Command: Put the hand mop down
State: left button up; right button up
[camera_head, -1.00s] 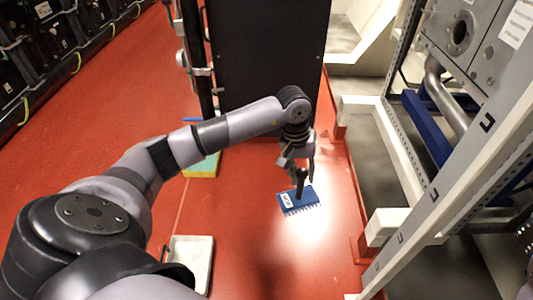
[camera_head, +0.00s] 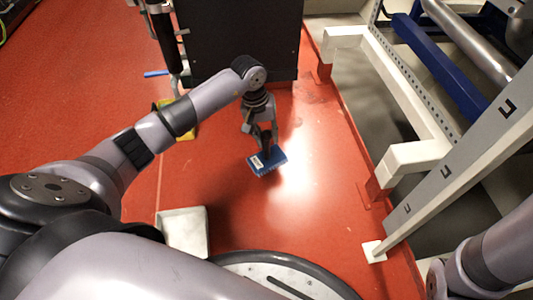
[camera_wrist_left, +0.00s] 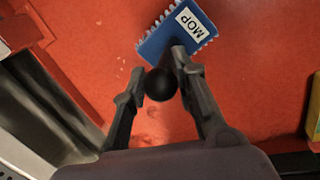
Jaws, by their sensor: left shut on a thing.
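The hand mop (camera_head: 266,162) is a blue block with a white label and pale bristles along its edge. In the left wrist view its pad (camera_wrist_left: 158,42) shows the word MOP, and its black handle end (camera_wrist_left: 160,84) lies between the fingers. My left gripper (camera_head: 264,143) is shut on the black handle, above the pad. The pad is low over the red floor (camera_head: 225,195); I cannot tell whether it touches. My right gripper is not in view; only a part of my right arm shows at the lower right.
A pale grey tray (camera_head: 184,232) lies on the floor near my base. A yellow item (camera_head: 187,132) lies behind my left forearm. A black cabinet (camera_head: 240,40) stands at the back. A white metal frame (camera_head: 415,110) borders the right. Red floor around the mop is clear.

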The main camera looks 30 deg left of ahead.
aim_at(270, 157)
pick_arm(q)
notch_tip(270, 157, down, 6)
jog(key=b, duration=0.3)
jog(key=shift+r, duration=0.1)
jog(key=o, duration=1)
notch_tip(270, 157, up, 12)
jog(key=a+p, duration=0.2)
jog(key=p, duration=0.5)
jog(key=shift+s, duration=0.45)
